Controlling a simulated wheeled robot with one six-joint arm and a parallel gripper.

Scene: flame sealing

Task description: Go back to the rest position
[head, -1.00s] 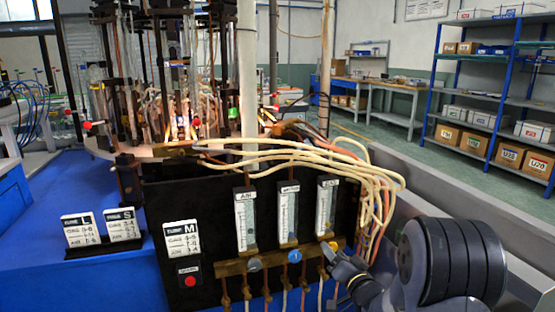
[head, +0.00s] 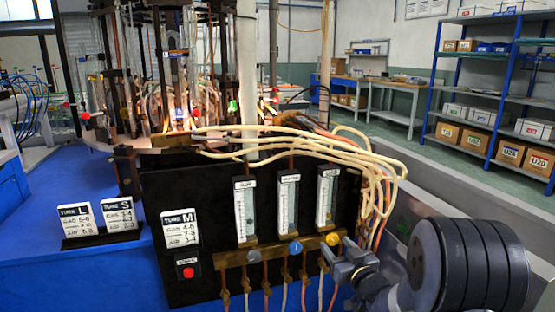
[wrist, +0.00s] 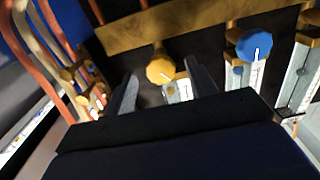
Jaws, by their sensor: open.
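My gripper (head: 352,258) is in front of the yellow knob (head: 333,239) at the right end of the brass bar on the black panel (head: 205,260). In the wrist view the fingers (wrist: 160,88) are spread, with the yellow knob (wrist: 160,69) showing beyond the gap. No object shows between the fingers. I cannot tell how far the tips are from the knob. The blue knob (head: 295,248) and grey knob (head: 253,256) are to its left. The blue knob (wrist: 254,45) is right of the fingers in the wrist view.
Three flowmeters (head: 288,205) stand above the knobs. Cream hoses (head: 330,148) hang at the panel's right. A red button (head: 188,272) and white cards (head: 181,228) are on the left. Behind is a tube carousel with flames (head: 180,114). Blue shelves (head: 435,95) stand far right.

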